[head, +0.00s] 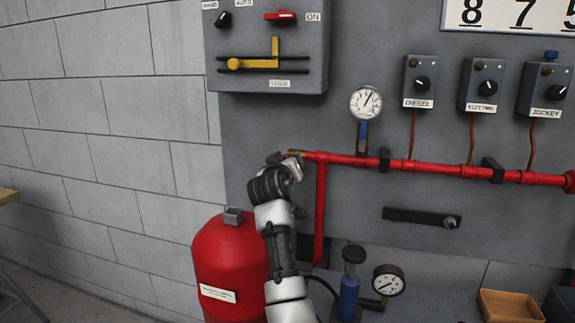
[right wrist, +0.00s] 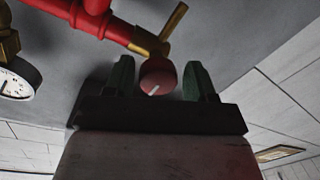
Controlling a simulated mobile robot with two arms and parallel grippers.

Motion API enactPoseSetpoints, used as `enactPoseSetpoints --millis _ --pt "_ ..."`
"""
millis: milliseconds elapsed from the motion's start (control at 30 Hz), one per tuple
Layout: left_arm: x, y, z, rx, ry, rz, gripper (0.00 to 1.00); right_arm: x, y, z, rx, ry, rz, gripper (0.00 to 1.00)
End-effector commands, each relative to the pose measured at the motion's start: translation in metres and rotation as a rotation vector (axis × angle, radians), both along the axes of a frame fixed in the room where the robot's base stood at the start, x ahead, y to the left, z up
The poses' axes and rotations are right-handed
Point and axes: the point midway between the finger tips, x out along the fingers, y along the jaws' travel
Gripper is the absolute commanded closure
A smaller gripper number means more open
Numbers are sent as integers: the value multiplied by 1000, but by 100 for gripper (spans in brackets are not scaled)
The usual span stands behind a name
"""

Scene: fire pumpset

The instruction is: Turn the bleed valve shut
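The bleed valve's red knob (right wrist: 157,76), with a white mark on its face, sits at the brass end fitting (right wrist: 148,42) of the red pipe. A short brass stem (right wrist: 174,20) points up from that fitting. My right gripper (head: 290,165) is at the pipe's left end in the head view and hides the knob there; only a bit of brass (head: 296,153) shows. In the right wrist view its two dark green fingers stand on either side of the knob, with a narrow gap at each side. My left gripper is in neither view.
The red pipe (head: 340,158) runs right along the grey panel. A pressure gauge (head: 366,103) is above it. A control box (head: 266,45) hangs above the gripper. A red tank (head: 228,262) stands below left. A blue hand pump (head: 349,290) and brown tray (head: 512,306) are lower right.

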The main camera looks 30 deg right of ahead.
Motion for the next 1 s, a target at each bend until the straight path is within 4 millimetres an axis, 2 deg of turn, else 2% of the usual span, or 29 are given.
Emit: enactPoseSetpoints --millis 33,67,433,800,1000 --pt "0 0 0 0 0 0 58 0 0 1 -1 -1 0 37" --pt "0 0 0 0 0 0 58 0 0 1 -2 -2 0 33" --pt "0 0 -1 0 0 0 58 -5 5 2 -4 -4 1 33" --pt "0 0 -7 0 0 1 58 -53 55 3 -1 -4 2 33" --pt "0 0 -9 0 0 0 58 -71 73 5 -2 -2 0 33"
